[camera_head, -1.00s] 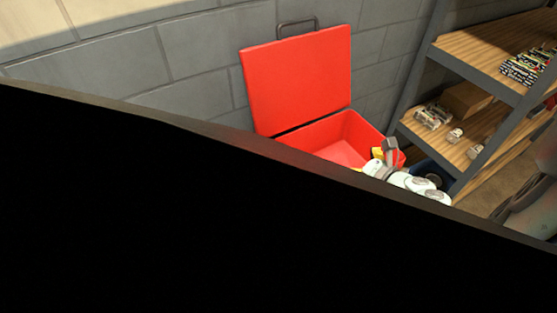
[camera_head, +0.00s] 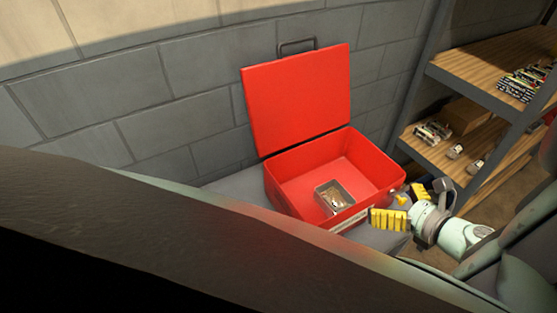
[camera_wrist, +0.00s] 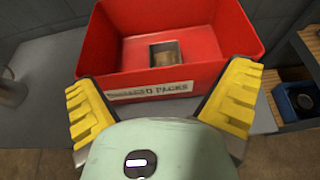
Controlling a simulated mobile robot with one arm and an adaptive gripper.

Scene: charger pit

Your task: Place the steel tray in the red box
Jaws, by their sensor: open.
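The red box (camera_head: 285,180) stands on a grey surface with its lid (camera_head: 300,98) open against the wall. It also shows in the wrist view (camera_wrist: 110,45), with a white label (camera_wrist: 150,89) on its front. The steel tray (camera_head: 346,190) lies inside on the box floor, near the front wall, with something brownish in it. It also shows in the wrist view (camera_wrist: 156,46). My gripper (camera_head: 398,204) is open and empty, its yellow fingers apart, just outside the box at its front right. In the wrist view the spread fingers (camera_wrist: 165,95) frame the box front.
Shelves (camera_head: 478,125) with a cardboard box and small items stand at the right. A blue bin (camera_wrist: 298,101) sits beside the bench in the wrist view. A dark edge crosses the lower left of the head view. Bare bench (camera_head: 238,187) lies left of the box.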

